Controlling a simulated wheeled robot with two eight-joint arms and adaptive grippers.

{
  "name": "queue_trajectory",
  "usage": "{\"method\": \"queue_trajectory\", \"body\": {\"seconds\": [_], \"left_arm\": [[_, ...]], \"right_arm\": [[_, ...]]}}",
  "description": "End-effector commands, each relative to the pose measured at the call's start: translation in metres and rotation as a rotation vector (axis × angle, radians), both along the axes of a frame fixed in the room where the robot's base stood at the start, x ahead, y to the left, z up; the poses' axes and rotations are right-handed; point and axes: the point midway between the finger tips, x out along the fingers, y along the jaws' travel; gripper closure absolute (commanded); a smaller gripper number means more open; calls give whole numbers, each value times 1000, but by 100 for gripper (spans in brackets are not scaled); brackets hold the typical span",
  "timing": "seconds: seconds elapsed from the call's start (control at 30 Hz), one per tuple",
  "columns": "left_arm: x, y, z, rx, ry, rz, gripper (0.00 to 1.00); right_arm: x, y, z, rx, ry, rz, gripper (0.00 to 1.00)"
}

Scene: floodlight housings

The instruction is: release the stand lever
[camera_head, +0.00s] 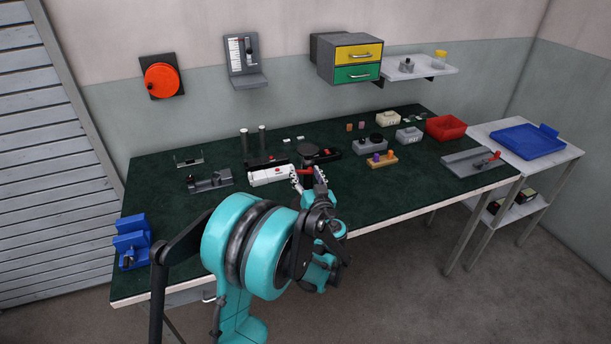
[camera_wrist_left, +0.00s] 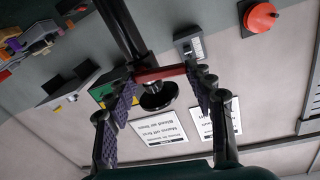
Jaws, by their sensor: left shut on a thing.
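The red stand lever (camera_wrist_left: 160,73) lies between the two fingers of my left gripper (camera_wrist_left: 163,82) in the left wrist view, across a black post (camera_wrist_left: 124,30). A round black knob (camera_wrist_left: 157,97) shows beside it. In the head view my left gripper (camera_head: 309,181) is at the front middle of the bench, shut on the lever, with a bit of red (camera_head: 308,170) at its fingertips. My arm hides part of this area. My right gripper is not in view.
Drawers (camera_head: 356,57) hang on the wall.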

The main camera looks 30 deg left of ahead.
Motion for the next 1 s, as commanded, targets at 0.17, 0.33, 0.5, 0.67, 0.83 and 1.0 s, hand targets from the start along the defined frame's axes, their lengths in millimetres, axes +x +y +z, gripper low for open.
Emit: {"method": "queue_trajectory", "body": {"seconds": [0.17,0.33,0.5,0.67,0.83,1.0], "left_arm": [[1,-1,3,115,109,1,75],[3,-3,7,234,222,1,75],[5,-5,9,351,333,1,75],[7,-8,12,461,438,1,75],[10,-10,13,579,549,1,75],[12,-13,14,694,659,1,74]], "right_arm": [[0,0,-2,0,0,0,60],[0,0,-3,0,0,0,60],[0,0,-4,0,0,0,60],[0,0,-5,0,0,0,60],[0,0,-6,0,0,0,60],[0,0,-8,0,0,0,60]]}}
